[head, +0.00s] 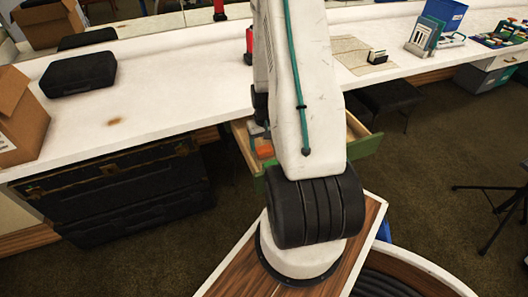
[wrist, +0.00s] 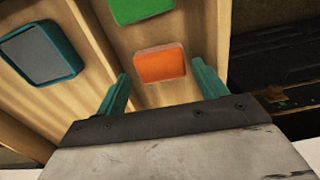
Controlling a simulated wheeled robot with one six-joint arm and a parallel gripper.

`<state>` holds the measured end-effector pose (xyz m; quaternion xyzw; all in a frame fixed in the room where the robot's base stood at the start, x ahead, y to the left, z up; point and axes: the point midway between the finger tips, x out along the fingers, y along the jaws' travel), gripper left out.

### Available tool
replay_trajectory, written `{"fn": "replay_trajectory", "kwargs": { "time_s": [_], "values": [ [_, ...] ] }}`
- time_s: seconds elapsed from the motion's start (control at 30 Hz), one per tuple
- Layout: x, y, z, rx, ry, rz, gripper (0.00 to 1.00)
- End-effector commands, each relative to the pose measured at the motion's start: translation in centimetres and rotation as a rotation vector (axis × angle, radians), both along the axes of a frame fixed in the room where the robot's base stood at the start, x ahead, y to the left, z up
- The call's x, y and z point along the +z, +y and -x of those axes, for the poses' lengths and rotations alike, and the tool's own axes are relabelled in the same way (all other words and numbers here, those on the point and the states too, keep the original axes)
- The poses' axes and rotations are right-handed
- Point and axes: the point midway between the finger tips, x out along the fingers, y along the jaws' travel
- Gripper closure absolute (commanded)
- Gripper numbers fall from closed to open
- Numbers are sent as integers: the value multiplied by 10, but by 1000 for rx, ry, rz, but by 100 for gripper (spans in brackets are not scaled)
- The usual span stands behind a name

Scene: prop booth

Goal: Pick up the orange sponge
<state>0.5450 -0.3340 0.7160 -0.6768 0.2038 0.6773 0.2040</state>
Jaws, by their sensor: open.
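The orange sponge (wrist: 160,64) lies in a wooden compartment of an open drawer (wrist: 100,40), in the upper middle of the wrist view. In the head view the sponge (head: 265,151) shows partly, just left of my arm. My gripper (wrist: 161,72) is open and empty, with its two teal fingers apart. In the wrist view the fingertips point toward the left and right sides of the sponge; they do not appear to touch it. My arm hides much of the drawer in the head view.
A green block (wrist: 140,9) lies beyond the sponge in the same compartment. A grey, teal-rimmed item (wrist: 40,50) lies in the compartment to its left. A wooden wall (wrist: 213,35) stands close on the right. The white counter (head: 170,110) runs above the drawer.

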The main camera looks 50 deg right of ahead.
Motion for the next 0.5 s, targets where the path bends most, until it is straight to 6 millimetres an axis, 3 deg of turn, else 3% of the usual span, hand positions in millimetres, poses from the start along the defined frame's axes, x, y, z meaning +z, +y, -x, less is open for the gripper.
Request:
{"fn": "replay_trajectory", "kwargs": {
  "time_s": [0.2,0.43,0.47,0.5],
  "values": [
    [-25,0,-1,0,-1,1,29],
    [-26,0,-1,0,-2,1,29],
    [-26,0,-1,0,-2,1,32],
    [-26,0,-1,0,-2,1,43]
  ]
}}
